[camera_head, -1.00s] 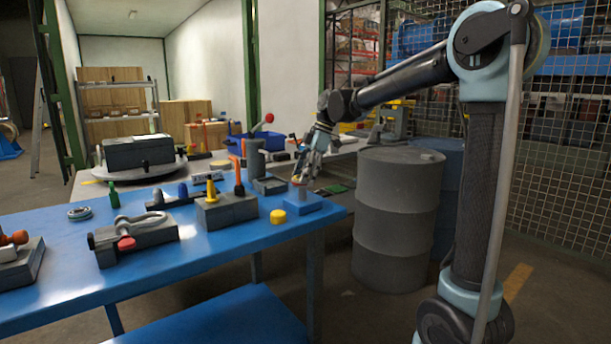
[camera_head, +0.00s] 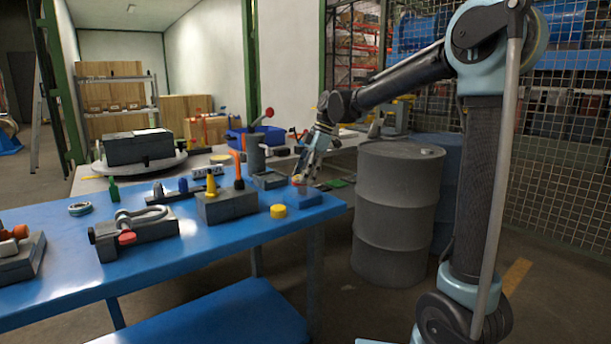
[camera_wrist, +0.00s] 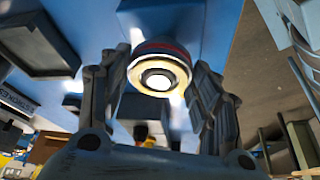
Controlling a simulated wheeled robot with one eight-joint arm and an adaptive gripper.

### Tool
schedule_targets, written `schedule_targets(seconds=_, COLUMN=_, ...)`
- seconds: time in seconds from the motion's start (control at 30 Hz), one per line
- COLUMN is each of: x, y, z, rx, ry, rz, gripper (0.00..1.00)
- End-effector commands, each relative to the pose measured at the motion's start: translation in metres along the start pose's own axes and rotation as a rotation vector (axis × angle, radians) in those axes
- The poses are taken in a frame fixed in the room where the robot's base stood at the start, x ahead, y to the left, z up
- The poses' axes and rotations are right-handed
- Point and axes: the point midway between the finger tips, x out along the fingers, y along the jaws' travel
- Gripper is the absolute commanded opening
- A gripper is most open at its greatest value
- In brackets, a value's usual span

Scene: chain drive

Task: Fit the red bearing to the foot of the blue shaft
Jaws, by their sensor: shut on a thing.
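My gripper (camera_head: 303,178) is over the right end of the blue bench, just above a small blue block (camera_head: 311,200). In the wrist view my gripper (camera_wrist: 160,65) has its fingers on both sides of a round ringed part with a red band, taken to be the red bearing (camera_wrist: 159,72). Its pale face and central hole point toward the camera. In the head view the bearing is tiny and mostly hidden by the fingers. A short dark-blue peg (camera_head: 183,186) stands on a dark holder; I cannot tell whether it is the blue shaft.
A grey block with a yellow cone and orange rod (camera_head: 228,205), a yellow cap (camera_head: 278,211) and a clamp with a shackle (camera_head: 137,238) are on the bench (camera_head: 180,270). A grey drum (camera_head: 395,215) stands right of it.

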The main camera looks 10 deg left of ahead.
Motion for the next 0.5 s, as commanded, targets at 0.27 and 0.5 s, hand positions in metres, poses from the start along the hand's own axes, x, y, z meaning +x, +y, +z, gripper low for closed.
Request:
schedule_targets(seconds=0.27, x=0.0049, y=0.0001, z=0.002, rx=0.0, ry=0.0, rz=0.0, gripper=0.22)
schedule_targets(seconds=0.5, x=0.0095, y=0.0001, z=0.0039, rx=0.0, ry=0.0, rz=0.0, gripper=0.22)
